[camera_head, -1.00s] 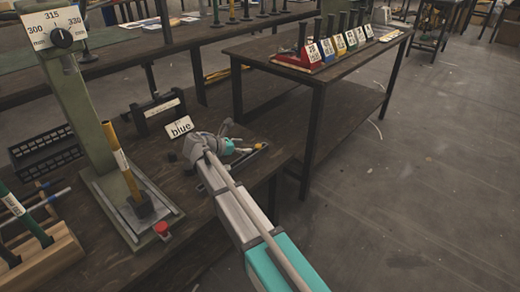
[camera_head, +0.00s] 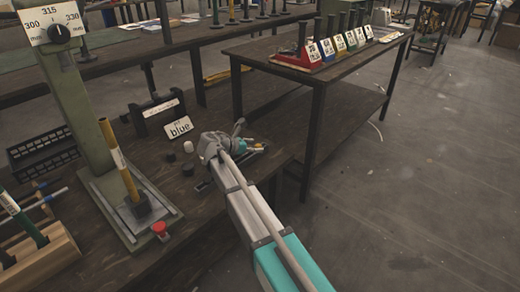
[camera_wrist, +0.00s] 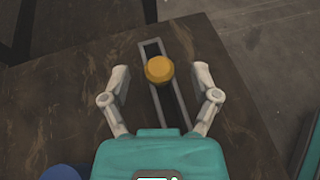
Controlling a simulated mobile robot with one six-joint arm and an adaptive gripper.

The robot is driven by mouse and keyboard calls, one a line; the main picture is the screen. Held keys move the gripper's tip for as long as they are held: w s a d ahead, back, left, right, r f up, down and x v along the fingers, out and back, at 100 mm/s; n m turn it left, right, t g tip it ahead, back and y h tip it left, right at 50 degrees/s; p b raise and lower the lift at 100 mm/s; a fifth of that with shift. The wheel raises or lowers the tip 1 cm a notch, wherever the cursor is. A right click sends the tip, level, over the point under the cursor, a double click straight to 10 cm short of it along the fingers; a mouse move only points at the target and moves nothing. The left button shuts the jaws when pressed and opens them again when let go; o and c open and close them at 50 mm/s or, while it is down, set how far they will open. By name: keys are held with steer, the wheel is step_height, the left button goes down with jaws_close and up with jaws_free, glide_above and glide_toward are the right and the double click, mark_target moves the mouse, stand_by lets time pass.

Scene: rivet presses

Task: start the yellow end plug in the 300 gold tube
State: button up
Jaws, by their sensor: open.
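The yellow end plug (camera_wrist: 160,69) shows from above in the wrist view as a round cap over a narrow slotted metal rail (camera_wrist: 178,105). My gripper (camera_wrist: 160,72) is open, with one finger on each side of the plug and gaps on both sides. In the head view my gripper (camera_head: 246,140) is low over the bench near its right edge, and the plug cannot be made out there. The gold tube (camera_head: 119,160) stands slightly tilted in a dark socket on the green press (camera_head: 80,120), with a pale label on it. The label is too small to read.
A white plug (camera_head: 188,146) and dark plugs (camera_head: 187,169) stand left of my gripper. A "blue" sign (camera_head: 178,127) is behind them. A red button (camera_head: 159,228) is at the press base. A wooden rack (camera_head: 45,262) holds tubes. A blue thing (camera_wrist: 65,172) shows at the wrist view's lower left.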

steer(key=c, duration=0.8)
steer(key=shift+c, duration=0.2)
steer(key=shift+r, duration=0.1)
steer(key=shift+r+p, duration=0.9)
steer(key=shift+p, duration=0.1)
steer(key=s+a+r+p, duration=0.1)
steer(key=s+r+p, duration=1)
steer(key=s, duration=0.3)
steer(key=shift+a, duration=0.25)
steer(key=shift+w+d, duration=0.1)
